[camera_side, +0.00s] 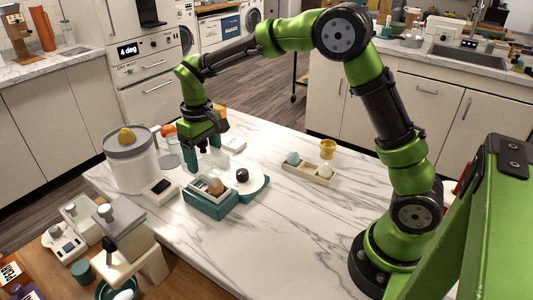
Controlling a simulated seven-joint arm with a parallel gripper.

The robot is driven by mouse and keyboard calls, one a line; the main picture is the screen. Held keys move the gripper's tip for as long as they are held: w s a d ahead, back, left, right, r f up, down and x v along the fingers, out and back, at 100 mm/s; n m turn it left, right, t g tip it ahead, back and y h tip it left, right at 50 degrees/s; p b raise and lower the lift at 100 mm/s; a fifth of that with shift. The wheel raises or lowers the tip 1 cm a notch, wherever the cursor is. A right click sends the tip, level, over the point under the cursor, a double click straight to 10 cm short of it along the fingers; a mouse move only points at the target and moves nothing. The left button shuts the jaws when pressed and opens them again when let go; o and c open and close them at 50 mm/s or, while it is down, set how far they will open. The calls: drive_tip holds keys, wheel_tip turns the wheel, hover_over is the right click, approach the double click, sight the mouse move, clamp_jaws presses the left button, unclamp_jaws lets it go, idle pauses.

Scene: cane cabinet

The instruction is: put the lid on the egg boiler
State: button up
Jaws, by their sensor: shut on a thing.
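My gripper (204,153) hangs above the left part of the marble counter, its two teal fingers pointing down and some way apart. It is shut on a pale, see-through thing that may be the lid; its outline is too faint to make out. Just below and in front is a teal box (206,210) holding a brown egg (216,187), apparently part of the egg boiler. A white round piece with a teal rim (258,186) and a black knob (242,175) sits against its right side. I cannot tell if the held thing touches the box.
A white canister (133,166) with a grey top and a small white device with a dark screen (161,189) stand left. A beige tray (307,173) with small items sits right. A grey machine (128,235) stands at front left. The front counter is clear.

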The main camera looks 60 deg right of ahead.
drive_tip(key=shift+f, duration=3)
idle(2.7)
drive_tip(key=o, duration=1.1)
drive_tip(key=shift+r, duration=0.15)
drive_tip(key=shift+r, duration=3.4)
